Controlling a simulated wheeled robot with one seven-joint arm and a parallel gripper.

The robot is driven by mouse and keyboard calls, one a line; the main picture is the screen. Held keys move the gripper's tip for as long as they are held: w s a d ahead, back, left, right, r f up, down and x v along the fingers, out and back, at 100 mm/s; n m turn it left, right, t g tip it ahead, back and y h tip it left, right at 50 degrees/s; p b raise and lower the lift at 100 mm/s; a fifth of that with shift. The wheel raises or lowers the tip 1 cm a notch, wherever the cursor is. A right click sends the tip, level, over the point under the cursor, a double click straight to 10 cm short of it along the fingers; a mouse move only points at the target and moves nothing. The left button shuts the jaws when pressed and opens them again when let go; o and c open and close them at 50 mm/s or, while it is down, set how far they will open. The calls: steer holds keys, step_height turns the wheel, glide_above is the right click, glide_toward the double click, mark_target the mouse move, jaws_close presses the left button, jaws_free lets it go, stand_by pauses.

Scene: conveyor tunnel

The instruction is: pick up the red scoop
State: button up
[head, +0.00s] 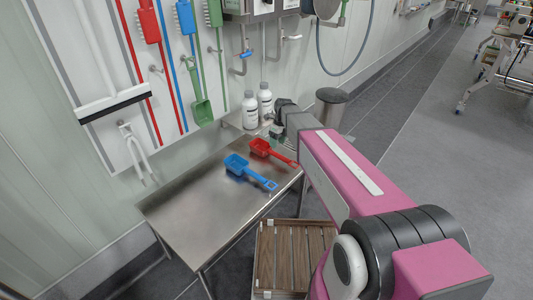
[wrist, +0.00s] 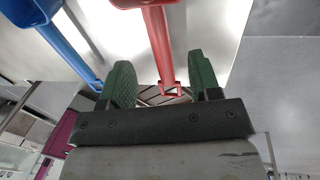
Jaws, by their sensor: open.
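The red scoop (head: 261,146) lies on the steel table, its handle pointing right and toward the front. Its red handle shows in the wrist view (wrist: 158,40), running down between my fingers. A blue scoop (head: 237,165) lies beside it, nearer and to the left; its handle is at the upper left of the wrist view (wrist: 62,42). My gripper (head: 275,131) is just behind the red scoop in the head view. In the wrist view, its two green fingers (wrist: 160,70) are apart, on either side of the handle; I see no contact.
The steel table (head: 190,215) is bare at its left and front. Two white bottles (head: 250,110) stand at its back. A wooden slatted crate (head: 290,255) is below its right side, and a grey bin (head: 330,105) stands behind. Tools hang on the wall.

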mark_target(275, 155)
steer(key=f, duration=0.2)
steer(key=s+f, duration=0.1)
steer(key=f, duration=0.2)
steer(key=a+f, duration=0.1)
steer(key=f, duration=0.1)
steer(key=shift+s+f, duration=0.15)
steer(key=shift+f, duration=0.05)
jaws_close()
